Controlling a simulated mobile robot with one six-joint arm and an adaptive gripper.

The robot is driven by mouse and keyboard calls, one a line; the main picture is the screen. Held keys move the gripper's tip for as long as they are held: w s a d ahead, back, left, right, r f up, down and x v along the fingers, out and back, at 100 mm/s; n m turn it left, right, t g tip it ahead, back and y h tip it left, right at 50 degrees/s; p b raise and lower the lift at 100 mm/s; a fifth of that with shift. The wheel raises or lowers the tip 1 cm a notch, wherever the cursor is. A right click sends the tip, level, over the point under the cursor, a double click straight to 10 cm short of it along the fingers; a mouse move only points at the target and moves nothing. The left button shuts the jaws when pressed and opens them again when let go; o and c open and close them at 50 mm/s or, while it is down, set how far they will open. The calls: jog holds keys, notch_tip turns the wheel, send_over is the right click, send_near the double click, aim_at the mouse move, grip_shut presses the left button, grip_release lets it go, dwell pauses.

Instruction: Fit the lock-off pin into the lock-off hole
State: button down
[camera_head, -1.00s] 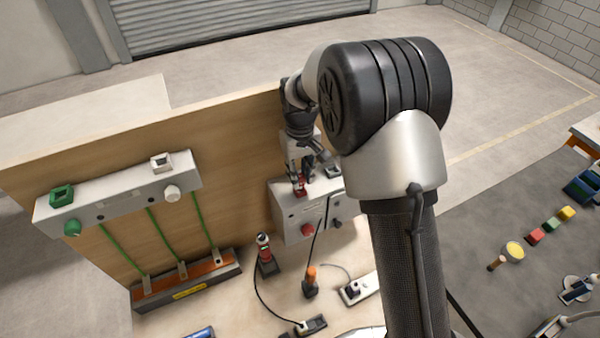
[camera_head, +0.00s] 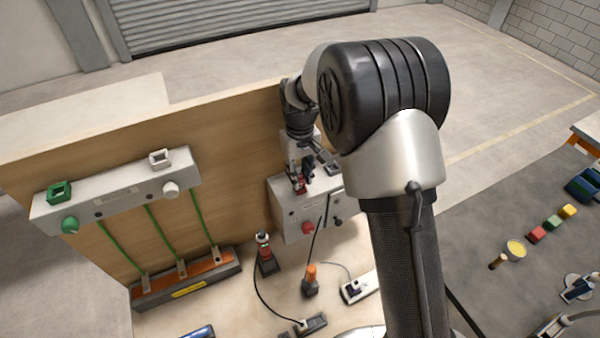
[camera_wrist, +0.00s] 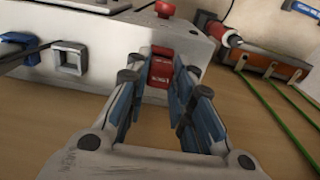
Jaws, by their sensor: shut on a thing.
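My gripper (camera_wrist: 158,82) is shut on a red block with white lettering, taken to be the lock-off pin (camera_wrist: 161,68). The lock-off hole cannot be made out; the pin and fingers cover that spot. I cannot tell how deep the pin sits.
A square pale socket (camera_wrist: 69,58) and a blue plug-like part (camera_wrist: 18,46) are beside the pin. A red knob (camera_head: 307,228) is on the box front. A wooden back panel (camera_head: 235,135) stands behind. A red-and-black tool (camera_head: 264,252) and an orange-topped piece (camera_head: 311,280) stand in front.

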jog(key=shift+f+b, duration=0.4)
jog(key=shift+f, duration=0.25)
jog(key=c, duration=1.3)
grip_release()
jog(key=o, duration=0.5)
jog(key=shift+c, duration=0.2)
jog(key=shift+r+p, duration=2.65)
jog(key=shift+r, duration=1.4)
jog(key=shift+f, duration=0.1)
